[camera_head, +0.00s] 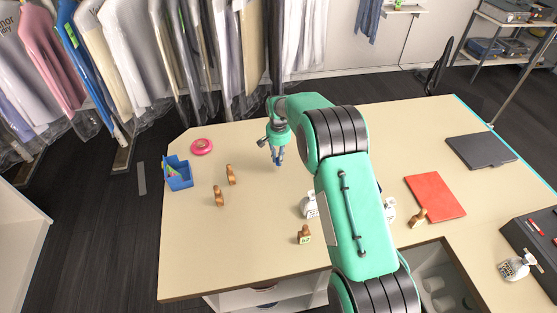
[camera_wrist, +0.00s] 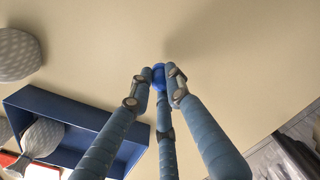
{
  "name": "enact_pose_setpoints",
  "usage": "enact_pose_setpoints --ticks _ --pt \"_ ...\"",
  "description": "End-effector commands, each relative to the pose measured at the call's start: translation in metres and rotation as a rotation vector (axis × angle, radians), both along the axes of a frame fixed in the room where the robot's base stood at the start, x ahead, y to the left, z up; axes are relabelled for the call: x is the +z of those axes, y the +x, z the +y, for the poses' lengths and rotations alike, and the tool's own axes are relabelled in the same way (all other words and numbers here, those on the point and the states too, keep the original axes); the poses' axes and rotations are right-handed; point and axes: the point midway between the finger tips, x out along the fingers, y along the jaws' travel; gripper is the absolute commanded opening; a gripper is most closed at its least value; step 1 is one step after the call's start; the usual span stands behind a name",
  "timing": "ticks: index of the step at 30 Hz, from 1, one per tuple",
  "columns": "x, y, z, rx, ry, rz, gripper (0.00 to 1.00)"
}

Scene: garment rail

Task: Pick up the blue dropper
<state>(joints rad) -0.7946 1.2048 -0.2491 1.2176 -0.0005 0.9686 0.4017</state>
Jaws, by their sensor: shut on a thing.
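My gripper (camera_head: 277,159) is over the back middle of the table in the head view, pointing down. In the wrist view its fingers (camera_wrist: 157,84) come together on a small blue thing, which I take to be the blue dropper (camera_wrist: 158,72). Only a rounded blue part shows between the fingertips; the fingers hide the rest. In the head view the dropper cannot be told apart from the bluish fingers. Whether it touches the table is unclear.
A blue bin (camera_head: 179,180) and pink tape roll (camera_head: 202,146) stand left of my gripper. Wooden-handled stamps (camera_head: 231,175) stand nearer the front. A red folder (camera_head: 435,196) and dark folder (camera_head: 482,152) lie right. The table (camera_head: 255,215) has clear room around my gripper.

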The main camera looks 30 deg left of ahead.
Motion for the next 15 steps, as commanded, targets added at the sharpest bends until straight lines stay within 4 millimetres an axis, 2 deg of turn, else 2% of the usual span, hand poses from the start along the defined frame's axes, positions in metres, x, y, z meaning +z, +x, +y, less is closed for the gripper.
enact_pose_setpoints --ticks 8,15 --pt "0.013 0.0 0.0 0.0 0.0 -0.001 0.06" --pt "0.036 -0.001 -0.001 0.0 0.0 0.0 0.06"
